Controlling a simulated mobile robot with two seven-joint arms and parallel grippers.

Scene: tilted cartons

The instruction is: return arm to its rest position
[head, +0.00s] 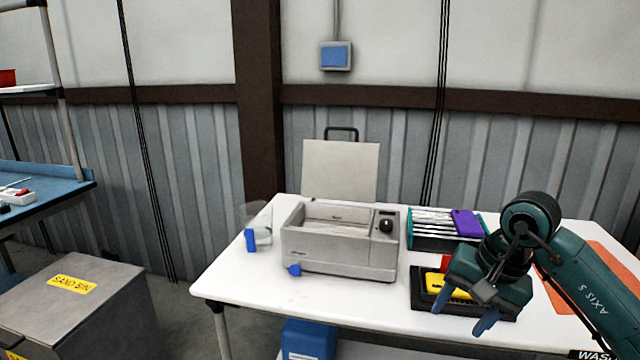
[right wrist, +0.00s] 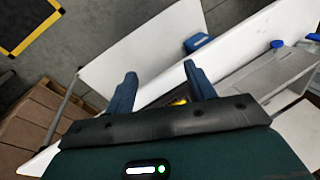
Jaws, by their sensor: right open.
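My right arm comes in from the right in the head view, and its teal gripper (head: 466,321) hangs above the front right part of the white table (head: 240,292). Its two blue fingers point down and stand apart with nothing between them. In the right wrist view the gripper (right wrist: 160,92) also shows its fingers spread and empty. Below and behind it in the head view is a black tray (head: 420,290) with a yellow item (head: 447,287), both partly hidden by the gripper. My left gripper is not in view.
A grey metal box (head: 340,258) with its lid (head: 340,170) raised stands mid-table. A teal rack (head: 418,240) with a purple item (head: 467,222) is behind my gripper. An orange mat (head: 612,262) lies right. A clear bottle (head: 259,228) stands left. A sand bin (head: 90,310) is on the floor.

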